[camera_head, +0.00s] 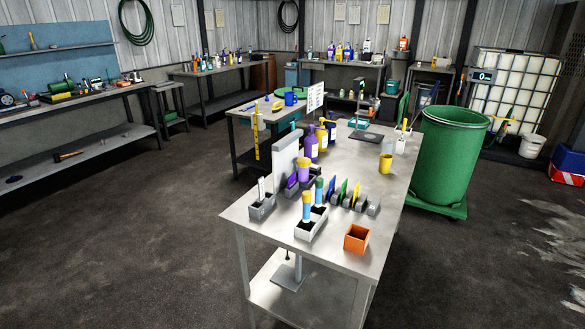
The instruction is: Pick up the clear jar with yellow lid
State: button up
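I cannot pick out for sure a clear jar with a yellow lid. A small yellow pot-like thing (386,164) stands upright near the right edge of the metal table (341,238); whether it is a jar with a lid is too small to tell. A pale, see-through-looking vessel (388,145) stands just behind it. A yellow container with a dark top (322,137) stands left of them, beside a purple bottle (311,146). My gripper is not in view.
A large green drum (450,155) stands right of the table. The floor at left is clear.

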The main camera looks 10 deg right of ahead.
aim_at(302, 173)
jog(key=i+l+u, duration=0.1)
jog(key=i+l, duration=0.15)
jog(key=i, duration=0.2)
jog(key=i+l+u, duration=0.1)
jog(key=i+l, duration=0.2)
jog(key=i, duration=0.15)
jog(key=i+l+u, duration=0.1)
jog(key=l, duration=0.9)
jog(key=i+l+u, duration=0.1)
jog(key=l, duration=0.95)
jog(key=i+l+u, duration=0.1)
jog(key=l, duration=0.9)
jog(key=k+l, duration=0.1)
jog(key=l, duration=1.15)
jog(key=i+u, duration=0.05)
